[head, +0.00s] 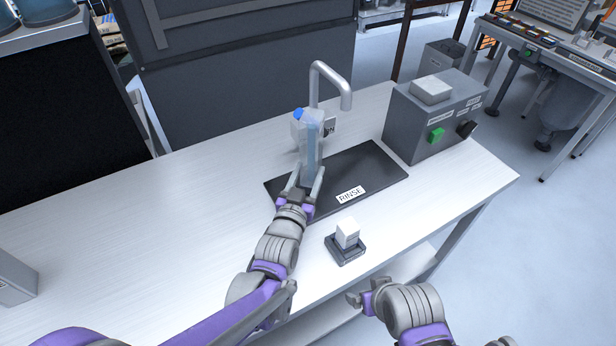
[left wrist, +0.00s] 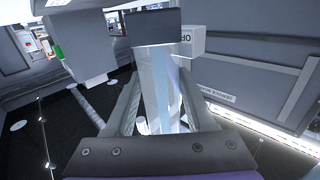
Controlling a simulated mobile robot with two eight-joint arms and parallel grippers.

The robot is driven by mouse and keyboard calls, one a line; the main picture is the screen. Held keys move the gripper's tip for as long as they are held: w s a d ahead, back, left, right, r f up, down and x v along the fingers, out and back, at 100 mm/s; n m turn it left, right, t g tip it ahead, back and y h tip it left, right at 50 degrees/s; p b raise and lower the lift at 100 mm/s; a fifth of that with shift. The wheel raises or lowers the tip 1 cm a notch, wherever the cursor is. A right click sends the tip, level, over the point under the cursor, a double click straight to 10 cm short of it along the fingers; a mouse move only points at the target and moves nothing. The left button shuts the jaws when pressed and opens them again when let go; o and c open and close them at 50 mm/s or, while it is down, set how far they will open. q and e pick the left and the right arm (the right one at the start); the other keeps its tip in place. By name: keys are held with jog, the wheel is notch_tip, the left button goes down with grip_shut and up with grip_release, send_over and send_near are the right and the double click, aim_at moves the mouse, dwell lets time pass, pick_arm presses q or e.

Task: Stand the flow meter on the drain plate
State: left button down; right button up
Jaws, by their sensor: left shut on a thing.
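The flow meter (head: 312,148) is a tall clear body with a blue strip inside and a blue piece at its top left. In the left wrist view the clear body (left wrist: 160,85) stands between the two fingers (left wrist: 160,108). Its foot is hidden by the gripper, so I cannot tell whether it touches the plate. My right gripper (head: 362,298) is near the bench's front edge, its jaws unclear.
A grey tap (head: 328,75) arches behind the meter, close to it. A grey box (head: 435,115) with a green button stands right of the plate. A white block (head: 347,232) sits on a small dark base (head: 345,250) in front. The bench's left side (head: 130,230) is mostly clear.

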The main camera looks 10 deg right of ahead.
pick_arm(q)
jog(key=shift+w+f, duration=0.1)
jog(key=shift+f, duration=0.1)
jog(key=shift+f+b, duration=0.5)
jog(key=shift+f, duration=0.05)
jog(key=shift+c, duration=1.2)
grip_release()
